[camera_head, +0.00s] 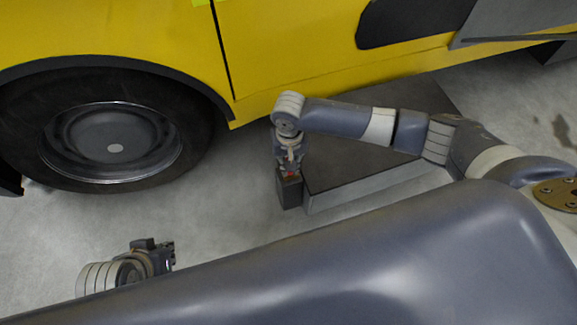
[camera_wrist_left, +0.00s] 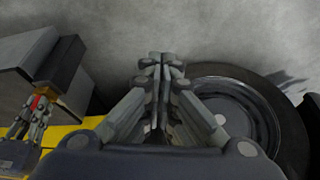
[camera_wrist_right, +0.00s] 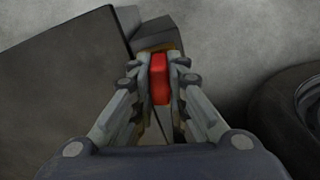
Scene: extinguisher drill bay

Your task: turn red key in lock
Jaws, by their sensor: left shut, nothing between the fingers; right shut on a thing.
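The red key (camera_wrist_right: 160,78) is between the fingertips of my right gripper (camera_wrist_right: 161,82), which is shut on it. In the head view my right gripper (camera_head: 289,168) points down over a dark lock block (camera_head: 289,192) at the corner of a low grey platform. The lock block with a brass-coloured part also shows behind the key in the right wrist view (camera_wrist_right: 155,32). I cannot tell how deep the key sits in the lock. My left gripper (camera_wrist_left: 160,62) is shut and empty, low at the left in the head view (camera_head: 170,254), well apart from the lock.
The low platform (camera_head: 380,190) stands beside the lock block. A yellow vehicle (camera_head: 290,45) with a large wheel (camera_head: 115,143) stands behind. Grey concrete floor (camera_head: 225,225) is clear between my left gripper and the lock.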

